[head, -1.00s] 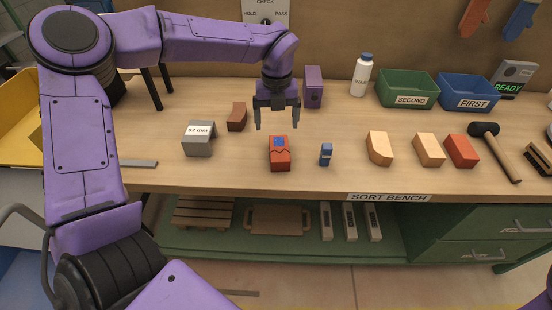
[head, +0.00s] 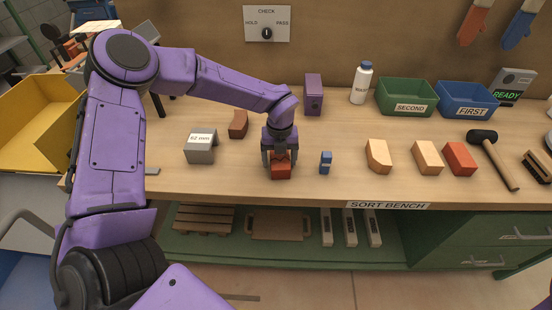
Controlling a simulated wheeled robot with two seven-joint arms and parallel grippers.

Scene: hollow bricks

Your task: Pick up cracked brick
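The red cracked brick (head: 281,171) lies on the bench near its front edge, left of the small blue block. Its top and far part are hidden under my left gripper. My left gripper (head: 280,160) points down over the brick, with a finger on either side of it. I cannot tell whether the fingers press on the brick or stand slightly apart from it. My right gripper is out of view.
A grey 62 mm gauge (head: 201,146) and a brown brick (head: 238,124) lie to the left. A blue block (head: 326,162) is close on the right. Farther right are orange bricks (head: 428,157), a red brick (head: 460,159) and a mallet (head: 495,162). Green (head: 408,109) and blue bins (head: 470,111) stand behind.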

